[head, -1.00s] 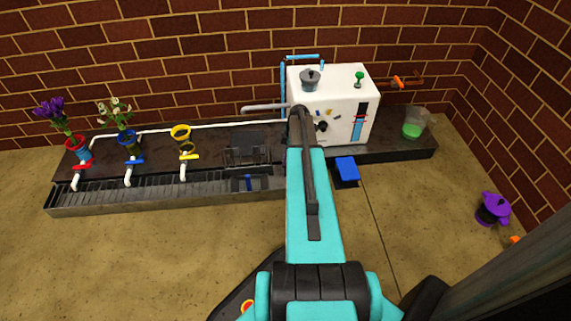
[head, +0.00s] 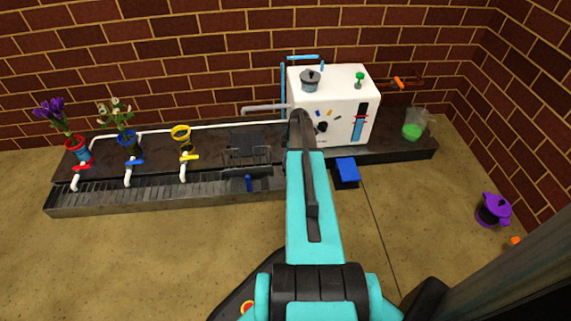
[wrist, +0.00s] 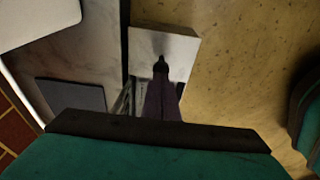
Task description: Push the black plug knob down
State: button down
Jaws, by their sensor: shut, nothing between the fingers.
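My gripper (wrist: 161,78) shows in the wrist view as dark, closed fingers reaching over a pale grey box-like surface (wrist: 182,48). A small black rounded piece (wrist: 160,63) shows at the fingertips over that surface. It may be the black plug knob, but it is too dark to tell it apart from the fingertips, or whether they touch. In the head view my arm hides the gripper and what is under it. A black knob (head: 322,127) also shows on the front of the white machine (head: 347,110).
The dark counter (head: 400,149) runs along the brick wall. A blue block (head: 346,169) juts out below the machine. A jug with green liquid (head: 413,126) stands at right. Flower pots and coloured taps stand at left. A purple-lidded pot (head: 494,209) is at far right.

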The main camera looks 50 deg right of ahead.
notch_tip(320, 180, up, 9)
jog(key=p, duration=0.5)
jog(key=shift+f, duration=0.2)
dwell(0.3)
